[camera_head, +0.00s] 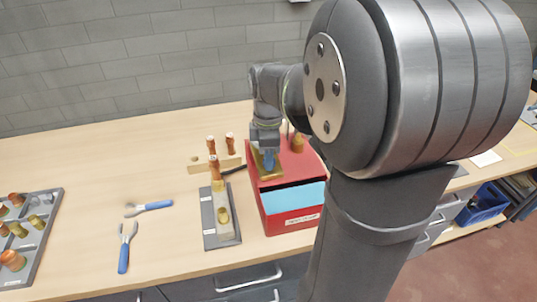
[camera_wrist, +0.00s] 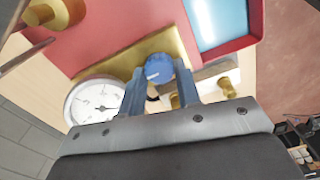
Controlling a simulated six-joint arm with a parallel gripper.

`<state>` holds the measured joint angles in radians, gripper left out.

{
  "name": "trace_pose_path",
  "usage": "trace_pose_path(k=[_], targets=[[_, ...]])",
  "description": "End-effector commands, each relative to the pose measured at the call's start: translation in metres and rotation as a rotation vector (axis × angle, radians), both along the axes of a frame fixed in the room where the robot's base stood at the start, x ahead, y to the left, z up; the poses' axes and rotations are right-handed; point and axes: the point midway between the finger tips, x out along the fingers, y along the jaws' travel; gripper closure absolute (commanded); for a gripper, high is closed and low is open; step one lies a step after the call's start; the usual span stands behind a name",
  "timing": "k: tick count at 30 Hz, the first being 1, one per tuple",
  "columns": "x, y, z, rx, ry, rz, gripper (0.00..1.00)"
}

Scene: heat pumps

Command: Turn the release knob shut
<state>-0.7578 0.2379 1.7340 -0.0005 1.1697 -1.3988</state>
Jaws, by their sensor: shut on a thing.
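The blue release knob (camera_wrist: 157,67) sits on a brass plate (camera_wrist: 125,65) on the red heat pump unit (camera_wrist: 110,30). In the wrist view my gripper (camera_wrist: 160,80) has its two fingers at either side of the knob and is shut on it. A white mark shows on the knob's face. In the head view my gripper (camera_head: 268,158) reaches down to the top of the red unit, and the blue knob can barely be made out there. A round white gauge (camera_wrist: 95,101) is beside the brass plate.
A grey plate with a brass fitting (camera_head: 222,216) stands left of the unit. Blue-handled tools (camera_head: 124,255) lie farther left, and a tray of copper and brass fittings (camera_head: 50,225) is at the far left. The table between them is clear.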

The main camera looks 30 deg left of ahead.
Motion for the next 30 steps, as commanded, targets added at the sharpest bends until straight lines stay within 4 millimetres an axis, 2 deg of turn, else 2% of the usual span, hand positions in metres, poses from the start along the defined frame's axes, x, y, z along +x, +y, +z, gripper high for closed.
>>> trace_pose_path(k=[11, 30], targets=[[0.0003, 0.0003, 0.0002, 0.001, 0.001, -0.135, 0.93], [0.0016, 0.0006, 0.0001, 0.001, 0.0, -0.723, 0.93]])
